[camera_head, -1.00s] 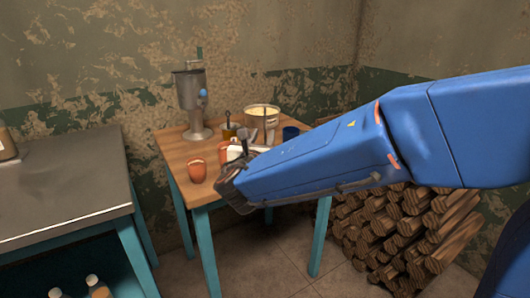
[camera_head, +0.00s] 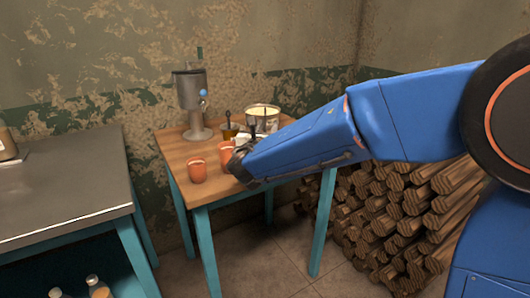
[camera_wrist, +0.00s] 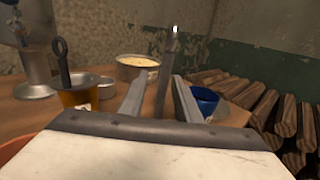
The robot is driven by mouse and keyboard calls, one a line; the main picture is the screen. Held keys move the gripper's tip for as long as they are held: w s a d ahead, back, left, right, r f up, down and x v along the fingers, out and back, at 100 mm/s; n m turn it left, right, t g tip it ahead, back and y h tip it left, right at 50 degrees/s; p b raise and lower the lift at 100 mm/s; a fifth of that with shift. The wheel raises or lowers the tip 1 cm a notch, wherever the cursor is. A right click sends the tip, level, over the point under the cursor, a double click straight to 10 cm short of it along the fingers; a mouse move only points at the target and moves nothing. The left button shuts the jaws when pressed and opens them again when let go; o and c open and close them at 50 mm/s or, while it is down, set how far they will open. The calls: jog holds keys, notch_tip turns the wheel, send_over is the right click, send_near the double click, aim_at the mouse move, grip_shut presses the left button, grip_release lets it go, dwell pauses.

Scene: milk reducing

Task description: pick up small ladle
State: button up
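My gripper (camera_head: 240,165) is low over the wooden table, at its right front part. In the wrist view its two grey fingers (camera_wrist: 160,102) are apart. A thin grey upright handle (camera_wrist: 167,65), perhaps a ladle's, shows between and beyond the fingertips; its lower end is hidden and I cannot tell whether it touches them. Another dark handle with a ring end (camera_wrist: 61,62) stands in an amber jar (camera_wrist: 80,97) left of the fingers; it also shows in the head view (camera_head: 228,118). Which handle is the small ladle's is unclear.
The wooden table (camera_head: 180,150) bears a metal separator (camera_head: 190,98), two orange cups (camera_head: 197,170) and a metal pot (camera_head: 262,120) with pale contents. A blue cup (camera_wrist: 203,100) is right of the fingers. Stacked firewood (camera_head: 400,210) lies right; a metal counter (camera_head: 60,185) stands left.

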jog(key=shift+c, duration=0.5)
grip_shut()
notch_tip(320, 180, up, 10)
